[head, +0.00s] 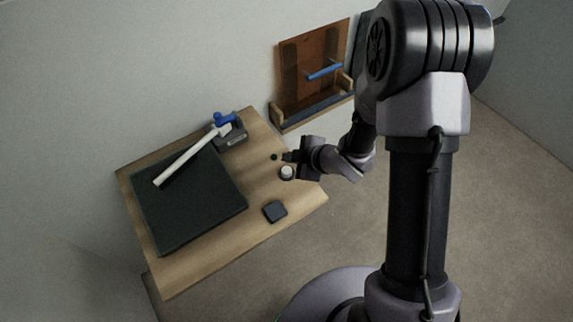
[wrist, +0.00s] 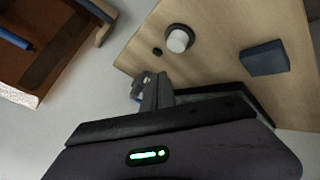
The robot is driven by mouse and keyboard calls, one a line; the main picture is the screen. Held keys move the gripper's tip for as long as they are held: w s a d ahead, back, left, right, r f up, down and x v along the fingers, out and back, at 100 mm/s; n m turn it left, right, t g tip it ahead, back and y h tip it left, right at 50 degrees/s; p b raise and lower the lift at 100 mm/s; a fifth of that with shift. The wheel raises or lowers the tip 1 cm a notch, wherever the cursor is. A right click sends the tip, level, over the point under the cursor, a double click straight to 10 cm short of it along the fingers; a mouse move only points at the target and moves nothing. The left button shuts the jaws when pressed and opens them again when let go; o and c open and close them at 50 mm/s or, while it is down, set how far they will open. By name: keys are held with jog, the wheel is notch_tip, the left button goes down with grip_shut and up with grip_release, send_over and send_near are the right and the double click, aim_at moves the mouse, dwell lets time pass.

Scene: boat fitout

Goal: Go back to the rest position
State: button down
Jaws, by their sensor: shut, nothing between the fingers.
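My gripper (head: 288,156) is at the end of my arm, over the right part of the wooden table (head: 178,278) in the head view. In the wrist view my gripper (wrist: 158,92) has its fingers together with nothing between them. A small round white-topped object (head: 287,172) stands just below the gripper in the head view, and it also shows in the wrist view (wrist: 178,39). A small dark round piece (head: 274,157) lies beside it. I cannot tell the exact height of the gripper above the table.
A dark mat (head: 195,205) carries a white tube (head: 185,156) reaching a grey block with a blue valve (head: 225,119). A dark square block (head: 275,211) lies near the table's front edge. A brown panel with a blue handle (head: 323,72) stands by the wall. The floor at right is clear.

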dwell(0.3)
jog(key=s+d+r+m+t+h+b, duration=0.2)
jog(key=d+r+m+h+b, duration=0.35)
jog(key=d+r+m, duration=0.65)
jog(key=s+a+r+m+g+b, duration=0.1)
jog(key=s+r+m, duration=0.2)
jog(key=s, duration=0.7)
jog(key=s+a+r+m+g+b, duration=0.1)
jog(key=s+r+m+b, duration=0.1)
jog(key=s+m, duration=0.5)
jog(key=s+r+y, duration=0.1)
jog(key=s, duration=0.2)
jog(key=shift+s+a+r+m+g, duration=0.2)
jog(key=shift+a+r+m+g, duration=0.1)
jog(key=shift+a+r, duration=0.1)
jog(key=shift+d, duration=0.1)
dwell(4.0)
